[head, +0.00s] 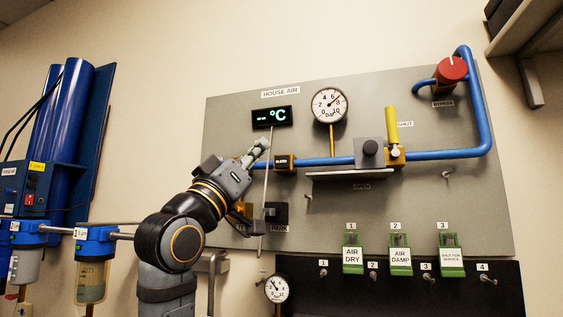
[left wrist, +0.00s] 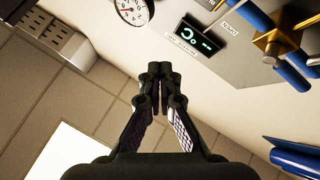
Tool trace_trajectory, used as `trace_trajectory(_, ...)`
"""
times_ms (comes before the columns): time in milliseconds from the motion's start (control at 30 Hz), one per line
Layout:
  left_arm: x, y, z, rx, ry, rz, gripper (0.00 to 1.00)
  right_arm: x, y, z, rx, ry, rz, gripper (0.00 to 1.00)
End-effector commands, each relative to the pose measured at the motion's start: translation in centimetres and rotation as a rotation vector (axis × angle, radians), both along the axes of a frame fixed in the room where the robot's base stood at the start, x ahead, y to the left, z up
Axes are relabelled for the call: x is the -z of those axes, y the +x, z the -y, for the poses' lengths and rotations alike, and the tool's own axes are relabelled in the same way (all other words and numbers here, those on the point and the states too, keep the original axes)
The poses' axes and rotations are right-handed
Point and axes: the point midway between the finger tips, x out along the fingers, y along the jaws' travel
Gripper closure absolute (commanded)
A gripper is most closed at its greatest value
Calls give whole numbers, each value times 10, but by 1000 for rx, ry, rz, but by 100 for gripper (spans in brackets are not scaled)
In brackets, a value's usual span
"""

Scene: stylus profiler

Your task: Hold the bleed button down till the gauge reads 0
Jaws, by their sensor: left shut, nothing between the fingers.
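A smaller gauge (head: 277,288) is at the bottom of the head view. My right gripper is out of view.
The grey panel (head: 235,115) carries a blue pipe (head: 450,154), a yellow-handled valve (head: 392,125) and a red knob (head: 452,68). Green tagged locks (head: 352,254) hang below. Blue filter units (head: 95,240) stand at left. A thin rod (head: 268,190) runs beside my gripper.

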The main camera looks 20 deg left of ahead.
Motion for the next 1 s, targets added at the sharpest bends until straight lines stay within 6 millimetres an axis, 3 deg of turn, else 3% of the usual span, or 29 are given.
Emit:
trace_trajectory(167, 0, 10, 0, -1, 1, -6, 100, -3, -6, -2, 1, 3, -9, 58)
trace_trajectory(433, -2, 48, 2, -1, 1, -5, 100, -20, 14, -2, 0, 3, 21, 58)
trace_trajectory(700, -2, 80, 3, 1, 1, -4, 100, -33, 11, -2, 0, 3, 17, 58)
trace_trajectory(1000, 1, 89, 3, -1, 1, -3, 100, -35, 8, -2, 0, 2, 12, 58)
